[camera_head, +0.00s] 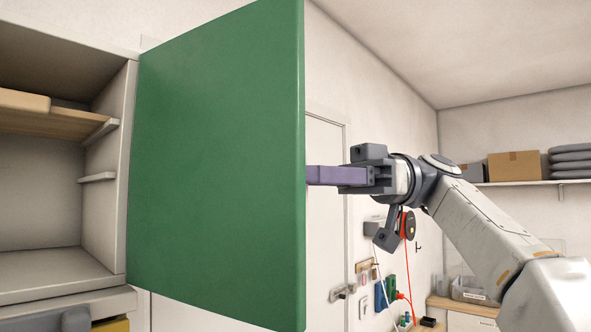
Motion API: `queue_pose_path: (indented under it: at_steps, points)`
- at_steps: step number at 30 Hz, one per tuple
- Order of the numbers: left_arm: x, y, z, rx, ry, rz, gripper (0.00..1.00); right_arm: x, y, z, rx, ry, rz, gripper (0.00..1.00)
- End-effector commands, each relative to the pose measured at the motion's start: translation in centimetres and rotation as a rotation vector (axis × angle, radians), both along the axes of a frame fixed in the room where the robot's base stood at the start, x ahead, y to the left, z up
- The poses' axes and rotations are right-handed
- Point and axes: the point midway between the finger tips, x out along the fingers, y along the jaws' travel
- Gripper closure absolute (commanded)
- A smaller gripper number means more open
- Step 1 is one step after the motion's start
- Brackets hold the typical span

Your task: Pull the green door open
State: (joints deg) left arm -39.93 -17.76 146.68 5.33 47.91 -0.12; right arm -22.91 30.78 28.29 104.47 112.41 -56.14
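The green door (215,160) stands swung out from the open cabinet (118,170), hinged along its left side, and its broad face fills the middle of the view. My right gripper (325,175) is at the door's free right edge. A purple bar-shaped part at its front runs left and passes behind that edge. The tip is hidden by the door, so I cannot tell whether it is open or shut, or touching the door. No handle shows on the visible face. My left gripper is not in view.
The cabinet holds a wooden shelf (50,115) and a lower bay. A white room door (325,225) stands behind. Tools hang on the back wall at right, above a counter (460,306). A wall shelf (540,184) carries a cardboard box (514,166) and folded grey cloths (570,160).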

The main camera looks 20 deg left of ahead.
Motion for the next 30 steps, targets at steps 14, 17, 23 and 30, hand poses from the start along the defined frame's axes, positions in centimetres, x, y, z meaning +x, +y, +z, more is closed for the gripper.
queue_pose_path:
  at_steps: [14,17,23,30]
  points:
    - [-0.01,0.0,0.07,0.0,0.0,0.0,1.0,0.12,-0.04,-0.3,-0.009,0.005,0.006,1.0]
    - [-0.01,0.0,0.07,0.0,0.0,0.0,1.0,0.12,-0.03,-0.3,-0.009,0.005,0.006,0.47]
    - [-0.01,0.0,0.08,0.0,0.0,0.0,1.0,0.02,-0.16,-0.2,-0.006,0.002,0.008,0.46]
    - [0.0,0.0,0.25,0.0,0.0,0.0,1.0,0.15,-0.42,-0.1,-0.004,0.001,0.013,0.46]
